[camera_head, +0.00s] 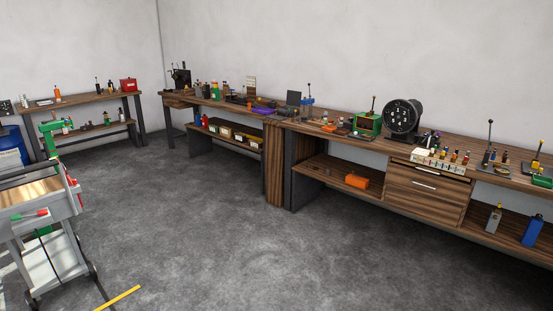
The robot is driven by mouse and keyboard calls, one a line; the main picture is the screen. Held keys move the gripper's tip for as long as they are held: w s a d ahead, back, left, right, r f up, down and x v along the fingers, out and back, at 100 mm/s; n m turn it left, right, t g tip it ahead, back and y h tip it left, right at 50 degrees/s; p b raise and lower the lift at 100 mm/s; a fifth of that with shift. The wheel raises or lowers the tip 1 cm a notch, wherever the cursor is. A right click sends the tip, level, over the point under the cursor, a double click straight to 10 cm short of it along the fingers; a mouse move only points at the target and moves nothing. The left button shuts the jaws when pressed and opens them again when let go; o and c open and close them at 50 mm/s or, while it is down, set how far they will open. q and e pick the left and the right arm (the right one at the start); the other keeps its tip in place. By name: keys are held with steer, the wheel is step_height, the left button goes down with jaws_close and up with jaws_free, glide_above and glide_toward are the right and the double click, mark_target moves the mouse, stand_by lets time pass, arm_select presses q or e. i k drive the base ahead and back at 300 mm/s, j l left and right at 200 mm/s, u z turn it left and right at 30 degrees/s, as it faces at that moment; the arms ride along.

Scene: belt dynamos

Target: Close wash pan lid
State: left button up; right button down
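No object in view can be clearly made out as the wash pan or its lid. A grey wheeled cart (68,206) stands at the left edge, partly cut off by the frame. It has a tan inner surface (30,192) and a red-and-green tool (30,215) on its side; I cannot tell whether it is the wash pan. Neither of my grippers is in view.
A long wooden workbench (345,138) with tools and a round black machine (403,117) runs along the right wall. A smaller bench (80,99) and a blue drum (10,147) stand at the back left. The grey floor (220,235) between is clear.

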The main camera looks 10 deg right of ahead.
mark_target(294, 98)
steer(key=i+l+z, duration=0.1)
steer(key=i+z, duration=0.3)
steer(key=i, duration=1.85)
